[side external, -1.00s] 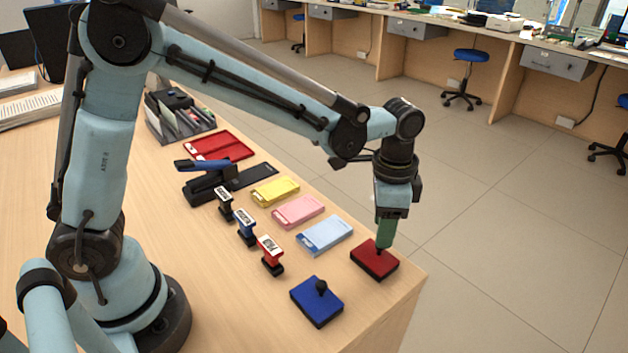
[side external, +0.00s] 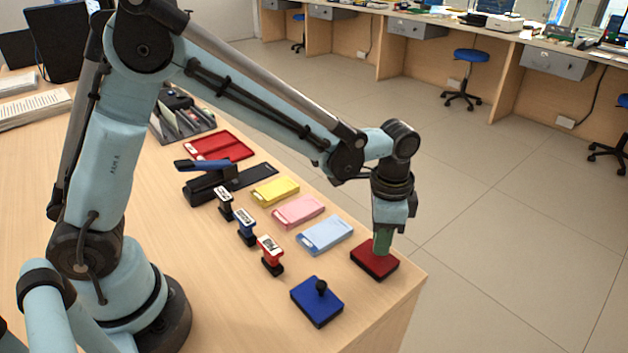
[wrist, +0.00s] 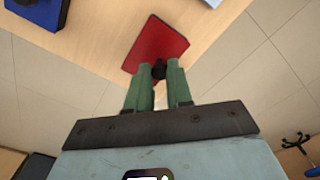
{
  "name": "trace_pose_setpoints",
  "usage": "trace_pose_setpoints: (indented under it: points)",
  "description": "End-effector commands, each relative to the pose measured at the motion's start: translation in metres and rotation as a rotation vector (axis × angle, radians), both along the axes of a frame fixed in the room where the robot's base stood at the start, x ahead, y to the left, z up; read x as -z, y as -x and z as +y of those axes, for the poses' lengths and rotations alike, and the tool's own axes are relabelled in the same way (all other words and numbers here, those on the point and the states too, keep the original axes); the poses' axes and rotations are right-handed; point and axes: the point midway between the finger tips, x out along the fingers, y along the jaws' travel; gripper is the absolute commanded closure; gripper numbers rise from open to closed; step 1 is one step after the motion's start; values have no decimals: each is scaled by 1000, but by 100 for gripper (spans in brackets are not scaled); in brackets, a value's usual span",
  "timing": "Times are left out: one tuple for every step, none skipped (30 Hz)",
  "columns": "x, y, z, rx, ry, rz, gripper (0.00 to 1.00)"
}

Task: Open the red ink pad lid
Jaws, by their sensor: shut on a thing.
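The red ink pad (side external: 372,263) lies near the right corner of the counter with its red lid on top. It also shows in the wrist view (wrist: 155,43), with a dark knob (wrist: 159,70) standing up from the lid. My gripper (side external: 382,244) points down over the pad. In the wrist view its green fingers (wrist: 159,72) are on either side of the knob and shut on it. The fingers hide most of the knob in the side view. The lid appears to sit on the pad.
A blue ink pad (side external: 317,301) with a black knob lies to the left. A light blue pad (side external: 325,235), a pink pad (side external: 298,212) and a yellow pad (side external: 275,191) lie behind. Several stamps (side external: 246,227) stand left of them. The counter edge is close on the right.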

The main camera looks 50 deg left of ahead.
Motion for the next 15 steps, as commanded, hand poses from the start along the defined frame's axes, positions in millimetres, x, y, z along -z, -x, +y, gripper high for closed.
trace_pose_setpoints:
  points:
    - [0,0,0,0,0,0,100]
    - [0,0,0,0,-1,-1,100]
    - [0,0,0,0,-1,-1,100]
    - [0,0,0,0,-1,-1,100]
    - [0,0,0,0,-1,-1,100]
    - [0,0,0,0,-1,-1,100]
    - [0,1,0,0,-1,-1,100]
    - [0,3,0,0,-1,-1,100]
    - [0,7,0,0,-1,0,100]
    - [0,11,0,1,-1,0,100]
    - [0,16,0,1,-1,0,100]
    - [0,22,0,2,-2,1,100]
    - [0,28,0,2,-2,1,100]
    - [0,33,0,2,-3,1,100]
    - [0,39,0,1,-3,1,100]
